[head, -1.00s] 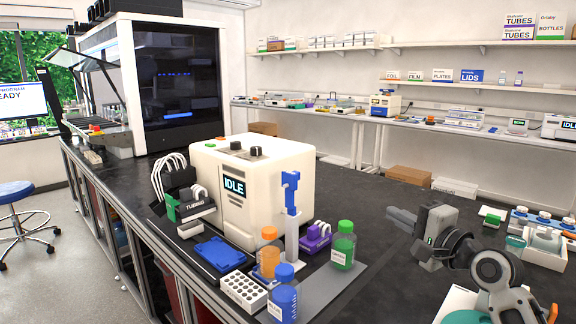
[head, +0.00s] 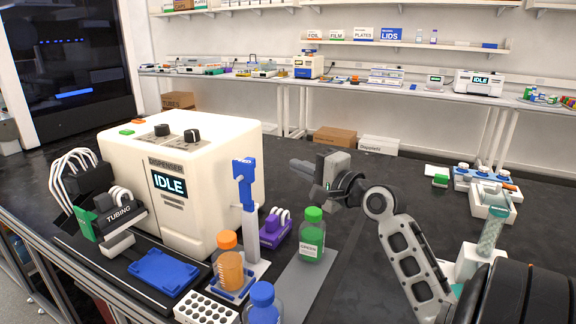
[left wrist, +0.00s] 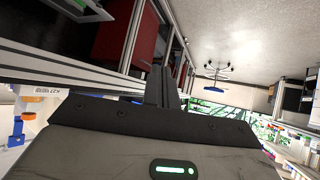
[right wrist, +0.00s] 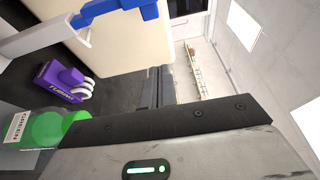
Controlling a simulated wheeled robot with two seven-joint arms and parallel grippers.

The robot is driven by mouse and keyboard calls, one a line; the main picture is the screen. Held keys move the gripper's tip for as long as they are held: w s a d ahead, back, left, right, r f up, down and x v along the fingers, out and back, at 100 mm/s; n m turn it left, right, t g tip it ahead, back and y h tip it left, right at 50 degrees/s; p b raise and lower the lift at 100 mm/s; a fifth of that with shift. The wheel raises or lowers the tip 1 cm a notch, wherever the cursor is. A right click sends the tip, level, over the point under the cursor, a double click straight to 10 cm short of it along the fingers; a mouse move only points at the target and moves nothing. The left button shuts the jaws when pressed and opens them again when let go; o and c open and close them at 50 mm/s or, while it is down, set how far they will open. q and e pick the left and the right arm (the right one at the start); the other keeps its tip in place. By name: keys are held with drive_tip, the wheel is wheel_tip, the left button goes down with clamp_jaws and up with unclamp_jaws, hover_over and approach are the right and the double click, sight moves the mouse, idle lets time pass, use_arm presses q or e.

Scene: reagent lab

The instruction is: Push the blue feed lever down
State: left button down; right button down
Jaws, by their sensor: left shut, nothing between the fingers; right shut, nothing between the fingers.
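The blue feed lever (head: 244,180) stands upright on a white post at the right front of the white dispenser (head: 200,215), whose screen reads IDLE. Its blue part also shows at the top of the right wrist view (right wrist: 120,10). My right gripper (head: 297,166) is shut and empty, to the right of the lever and apart from it, near the height of its top. Its shut fingers show in the right wrist view (right wrist: 160,88). My left gripper (left wrist: 161,86) shows only in the left wrist view, shut and empty, beside the bench's side frame.
A green-capped bottle (head: 312,235) and a purple tubing block (head: 275,230) stand right of the lever. An orange bottle (head: 229,264), a blue-capped bottle (head: 263,305) and a white rack (head: 206,308) stand in front. The black bench is clear behind my right gripper.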

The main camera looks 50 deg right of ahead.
sight(248, 186)
use_arm(q)
drive_tip(key=p, duration=0.1)
drive_tip(key=r+p, duration=0.1)
drive_tip(key=p, duration=0.1)
drive_tip(key=shift+w+a+r, duration=0.3)
drive_tip(key=shift+r, duration=0.1)
use_arm(e)
drive_tip(key=w+a, duration=0.3)
drive_tip(key=w, duration=0.4)
drive_tip(key=shift+w+a, duration=0.2)
drive_tip(key=shift+w, duration=0.1)
use_arm(q)
drive_tip(key=shift+s+f, duration=0.1)
drive_tip(key=shift+f, duration=0.1)
